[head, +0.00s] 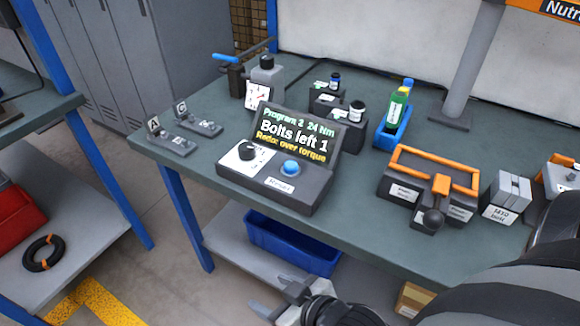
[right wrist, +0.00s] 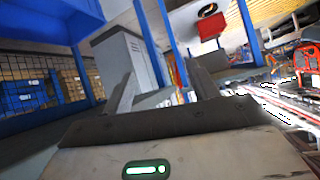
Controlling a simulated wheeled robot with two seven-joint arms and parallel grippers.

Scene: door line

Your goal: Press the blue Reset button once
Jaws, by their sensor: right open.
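The blue Reset button (head: 291,168) is a round dome on the sloping top of a dark control box (head: 312,190) on the workbench. A white label reading "Reset" (head: 279,185) is in front of it. The screen (head: 294,137) behind reads "Program 2 24 Nm", "Bolts left 1" and "Redo: over torque". My right gripper (head: 266,294) is open and empty at the bottom of the head view, apart from the button and nearer to me than the bench's front edge. Its fingers also show in the right wrist view (right wrist: 163,92). My left gripper is not in view.
The bench (head: 350,220) has clear room in front of the box. An orange-handled dark case (head: 400,190) stands to the right, and a blue tray (head: 394,132) with a green bottle behind it. Small lettered stands (head: 171,143) are at left. A blue bin (head: 290,245) sits underneath.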

